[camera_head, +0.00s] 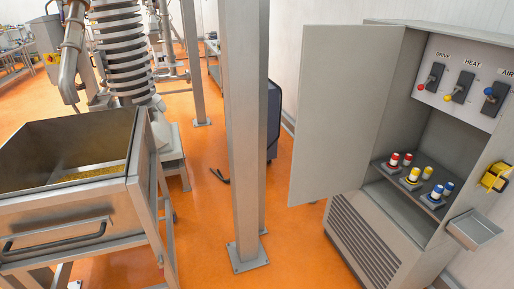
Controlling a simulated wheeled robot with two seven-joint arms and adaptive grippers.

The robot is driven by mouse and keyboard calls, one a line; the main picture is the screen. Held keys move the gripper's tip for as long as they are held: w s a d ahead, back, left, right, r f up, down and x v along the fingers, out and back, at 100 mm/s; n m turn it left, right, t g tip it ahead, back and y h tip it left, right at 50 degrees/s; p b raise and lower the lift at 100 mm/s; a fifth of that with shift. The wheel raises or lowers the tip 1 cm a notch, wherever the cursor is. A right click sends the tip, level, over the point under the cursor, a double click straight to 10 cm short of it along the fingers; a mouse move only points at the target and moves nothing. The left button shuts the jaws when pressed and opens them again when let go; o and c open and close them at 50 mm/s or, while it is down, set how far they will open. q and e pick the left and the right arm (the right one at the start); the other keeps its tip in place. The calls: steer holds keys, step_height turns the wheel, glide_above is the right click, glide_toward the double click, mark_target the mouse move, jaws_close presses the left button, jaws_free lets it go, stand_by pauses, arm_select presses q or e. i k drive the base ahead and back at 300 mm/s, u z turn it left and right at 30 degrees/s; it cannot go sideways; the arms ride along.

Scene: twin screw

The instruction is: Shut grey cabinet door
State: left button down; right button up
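The grey cabinet (370,238) stands at the right of the head view. Its grey door (342,115) is hinged on the cabinet's left side and stands wide open, swung out to the left. The inside is exposed, with a white panel of switches labelled DRIVE, HEAT and AIR at the top (465,80). A shelf below (405,189) carries several red, yellow and blue capped pieces. Neither of my grippers shows in this view.
A steel post (243,130) with a bolted foot stands left of the door. A steel hopper (65,220) is at the left. A yellow device (495,177) and a small metal tray (475,230) sit on the cabinet's right. Orange floor (290,250) is clear before the cabinet.

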mark_target(346, 77)
steer(key=u, duration=0.2)
steer(key=i, duration=1.5)
steer(key=z, duration=0.65)
